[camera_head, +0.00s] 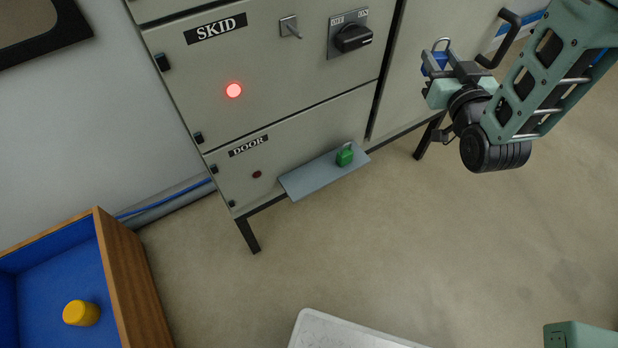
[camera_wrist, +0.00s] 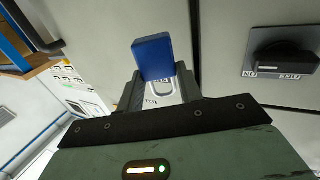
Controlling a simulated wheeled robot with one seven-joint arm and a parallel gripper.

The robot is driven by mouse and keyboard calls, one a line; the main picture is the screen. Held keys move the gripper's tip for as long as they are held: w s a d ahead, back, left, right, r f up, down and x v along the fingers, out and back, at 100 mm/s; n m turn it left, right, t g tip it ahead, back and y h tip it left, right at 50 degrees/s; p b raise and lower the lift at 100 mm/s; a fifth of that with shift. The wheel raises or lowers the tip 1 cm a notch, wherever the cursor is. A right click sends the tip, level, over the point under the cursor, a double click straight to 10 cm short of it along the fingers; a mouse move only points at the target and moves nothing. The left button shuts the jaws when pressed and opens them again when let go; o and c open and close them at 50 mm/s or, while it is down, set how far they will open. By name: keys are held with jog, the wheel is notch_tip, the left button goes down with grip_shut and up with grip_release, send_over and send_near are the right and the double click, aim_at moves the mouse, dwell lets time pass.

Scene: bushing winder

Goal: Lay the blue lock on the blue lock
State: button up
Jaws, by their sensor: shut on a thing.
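A blue lock (camera_wrist: 153,56) is held between the two fingers of my gripper (camera_wrist: 160,88) in the wrist view. In the head view my gripper (camera_head: 450,70) is at the upper right, raised in front of the cabinet's right part. A blue edge of the lock (camera_head: 427,68) and its metal shackle show there, with the shackle up; the fingers hide much of the body. My gripper is shut on this lock. I cannot make out a second blue lock in either view.
A green lock (camera_head: 345,157) stands on a small grey shelf (camera_head: 310,180) under the DOOR panel. A yellow object (camera_head: 81,313) lies in a blue-lined wooden box (camera_head: 125,270) at lower left. The cabinet has a black rotary switch (camera_head: 353,38) and a lit red lamp (camera_head: 234,90). The middle floor is clear.

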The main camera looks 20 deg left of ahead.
jog(key=s+a+f+n+g+y+b, duration=0.25)
jog(key=s+a+f+b, duration=0.45)
jog(key=a+f+b, duration=0.4)
jog(key=n+g+y+b, duration=0.2)
jog(key=n+y+b, duration=0.15)
jog(key=b, duration=0.35)
send_over(310, 187)
notch_tip(310, 187, down, 7)
jog(key=m, duration=0.1)
notch_tip(310, 187, down, 9)
jog(key=b, duration=0.4)
jog(key=shift+f+b, duration=0.15)
jog(key=shift+b, duration=0.25)
jog(key=shift+f, duration=0.2)
jog(key=o, duration=1)
jog(key=shift+o, duration=0.2)
jog(key=shift+r, duration=0.1)
